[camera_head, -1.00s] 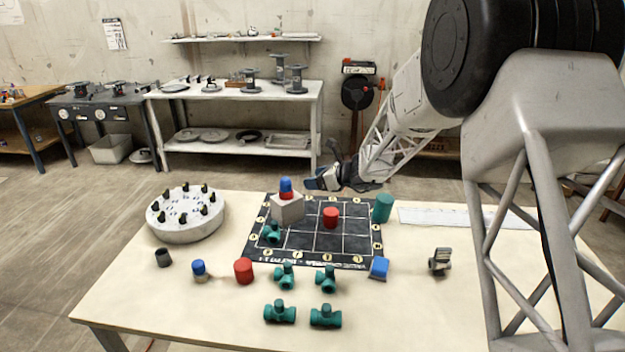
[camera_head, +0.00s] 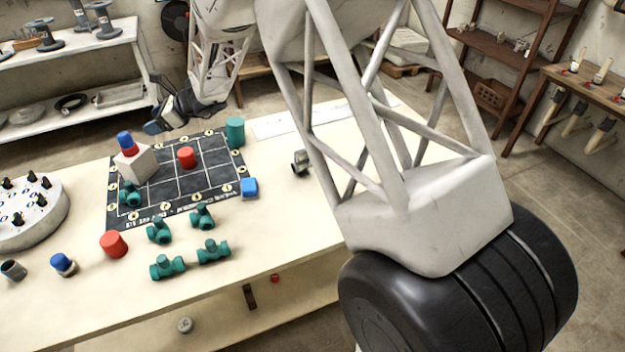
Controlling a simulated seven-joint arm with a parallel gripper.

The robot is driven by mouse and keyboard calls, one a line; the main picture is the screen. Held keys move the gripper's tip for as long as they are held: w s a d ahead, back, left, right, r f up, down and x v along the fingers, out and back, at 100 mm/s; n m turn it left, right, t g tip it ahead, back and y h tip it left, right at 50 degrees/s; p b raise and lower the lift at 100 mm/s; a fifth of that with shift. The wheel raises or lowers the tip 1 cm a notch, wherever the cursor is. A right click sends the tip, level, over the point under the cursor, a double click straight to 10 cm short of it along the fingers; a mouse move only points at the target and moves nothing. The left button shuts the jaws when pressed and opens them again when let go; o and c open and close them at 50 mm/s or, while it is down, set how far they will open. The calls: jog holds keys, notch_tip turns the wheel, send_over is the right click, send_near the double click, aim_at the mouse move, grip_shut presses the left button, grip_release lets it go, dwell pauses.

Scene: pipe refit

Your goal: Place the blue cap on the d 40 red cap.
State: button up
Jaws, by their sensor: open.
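A blue cap (camera_head: 124,138) sits on top of a small red cap (camera_head: 131,150) on a white block (camera_head: 137,167) at the mat's back left corner. Another red cap (camera_head: 186,157) stands on the mat, and a larger red cap (camera_head: 113,243) stands on the table in front of the mat. A second blue piece (camera_head: 60,261) tops a pale fitting at the front left. No size marking can be read on the caps. My gripper (camera_head: 153,127) is open and empty behind the mat's back edge, to the right of the stacked blue cap and apart from it.
A dark gridded mat (camera_head: 215,180) lies on the table. Several teal fittings (camera_head: 168,266) stand on and in front of it. A teal cylinder (camera_head: 235,132) and a blue block (camera_head: 249,188) are at its right. A round white fixture (camera_head: 35,225) is at the left.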

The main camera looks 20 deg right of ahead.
jog(key=s+d+r+n+g+h, duration=0.15)
jog(key=s+d+r+n, duration=0.25)
jog(key=s, duration=0.4)
jog(key=s+d+r+n+h, duration=0.2)
jog(key=s+d+r+n, duration=0.15)
jog(key=s, duration=0.45)
jog(key=s+d+r+n+g+h, duration=0.1)
jog(key=s+d+r+n, duration=0.25)
jog(key=s, duration=0.45)
jog(key=s+d+n+h, duration=0.2)
jog(key=s+d, duration=0.3)
jog(key=s, duration=0.4)
jog(key=s+d+n+h, duration=0.3)
jog(key=s+d+n, duration=0.2)
jog(key=s, duration=0.5)
jog(key=s+d+n+h, duration=0.3)
jog(key=s+d, duration=0.2)
jog(key=s, duration=0.5)
jog(key=shift+d+r, duration=0.25)
